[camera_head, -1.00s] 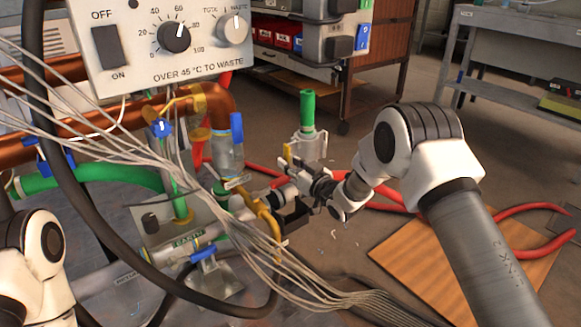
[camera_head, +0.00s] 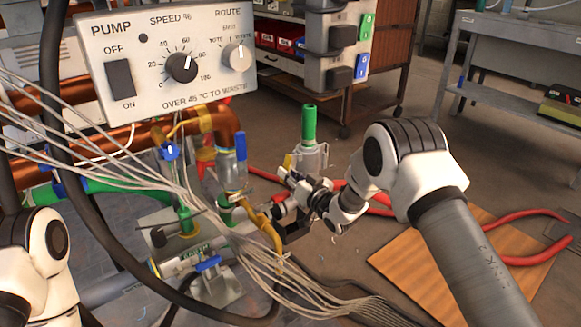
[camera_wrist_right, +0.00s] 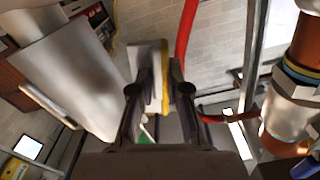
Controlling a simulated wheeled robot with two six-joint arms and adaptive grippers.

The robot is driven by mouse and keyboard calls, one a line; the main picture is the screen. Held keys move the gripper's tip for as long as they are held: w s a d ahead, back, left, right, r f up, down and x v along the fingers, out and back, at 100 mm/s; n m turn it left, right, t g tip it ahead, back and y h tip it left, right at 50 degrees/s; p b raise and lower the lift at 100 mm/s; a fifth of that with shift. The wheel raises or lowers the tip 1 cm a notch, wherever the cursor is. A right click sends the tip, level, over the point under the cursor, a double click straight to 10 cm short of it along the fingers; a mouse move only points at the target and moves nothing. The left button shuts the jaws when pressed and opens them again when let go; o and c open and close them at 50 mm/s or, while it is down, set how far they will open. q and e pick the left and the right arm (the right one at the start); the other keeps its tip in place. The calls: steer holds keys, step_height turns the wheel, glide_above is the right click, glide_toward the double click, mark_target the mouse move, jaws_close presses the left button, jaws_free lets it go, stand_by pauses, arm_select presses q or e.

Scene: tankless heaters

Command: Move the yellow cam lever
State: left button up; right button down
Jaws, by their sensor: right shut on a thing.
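The yellow cam lever (camera_head: 288,161) is a small yellow piece standing beside a grey cylindrical fitting (camera_head: 312,158) with a green top. My right gripper (camera_head: 287,174) is at the lever in the head view. In the right wrist view the gripper (camera_wrist_right: 160,85) is shut on the yellow lever (camera_wrist_right: 166,78), a thin strip between the fingers, with a pale grey part right beside it. The fingers partly hide the lever's lower end. My left arm shows at the left edge of the head view, but its gripper is not in view.
A pump panel (camera_head: 170,68) with a switch and knobs stands at upper left. Pale cables (camera_head: 210,225) cross in front of the pipework and close to my right gripper.

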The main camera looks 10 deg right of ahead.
steer(key=shift+s+a+r+m+p, duration=0.15)
steer(key=shift+a+r+m+p, duration=0.15)
steer(key=shift+m+p, duration=0.7)
steer(key=shift+s+a+r+m+p, duration=0.2)
steer(key=shift+r+m+p, duration=0.1)
steer(key=shift+m+p, duration=0.65)
steer(key=c, duration=1.4)
jaws_free()
steer(key=shift+r, duration=0.1)
steer(key=shift+d, duration=0.1)
steer(key=v, duration=1.2)
